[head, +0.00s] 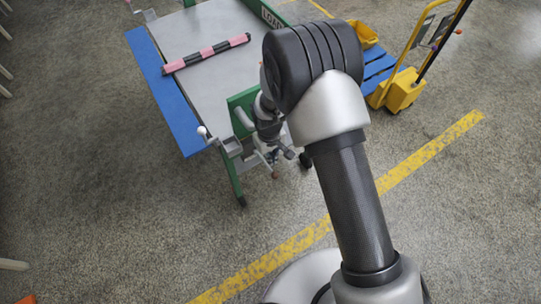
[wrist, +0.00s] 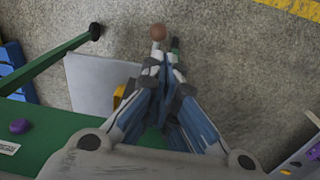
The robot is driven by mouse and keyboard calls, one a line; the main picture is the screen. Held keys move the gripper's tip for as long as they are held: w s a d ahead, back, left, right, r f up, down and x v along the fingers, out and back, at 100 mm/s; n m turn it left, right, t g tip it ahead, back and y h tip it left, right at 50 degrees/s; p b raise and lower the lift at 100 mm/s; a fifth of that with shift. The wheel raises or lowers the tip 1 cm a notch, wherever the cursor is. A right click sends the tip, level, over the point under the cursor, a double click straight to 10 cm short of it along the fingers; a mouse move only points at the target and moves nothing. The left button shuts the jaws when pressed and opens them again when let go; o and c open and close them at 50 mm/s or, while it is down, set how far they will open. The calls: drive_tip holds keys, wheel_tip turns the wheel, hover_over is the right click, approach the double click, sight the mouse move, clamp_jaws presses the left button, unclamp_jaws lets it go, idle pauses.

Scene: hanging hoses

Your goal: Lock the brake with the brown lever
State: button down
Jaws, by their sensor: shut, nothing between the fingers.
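The brown lever shows as a round brown knob (wrist: 158,32) just beyond my fingertips in the wrist view, near the top centre. In the head view a small brown knob (head: 275,174) shows below the corner of the green-framed table. My gripper (wrist: 166,72) is shut and empty, its fingers pointing towards the knob. I cannot tell whether the fingertips touch the lever. In the head view my gripper (head: 272,158) is low beside the table corner, partly hidden by my arm. The lever's stem and the brake are mostly hidden.
A grey-topped table (head: 215,85) with a blue side panel (head: 170,100) carries a pink and black bar (head: 206,54). A lever with a white ball (head: 202,131) sticks out at its near corner. A yellow pallet truck (head: 403,90) stands right.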

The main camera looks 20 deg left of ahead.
drive_tip(key=b, duration=0.3)
approach(270, 170)
drive_tip(key=shift+n, duration=0.3)
wheel_tip(270, 170, down, 5)
drive_tip(key=shift+w+d+f, duration=0.1)
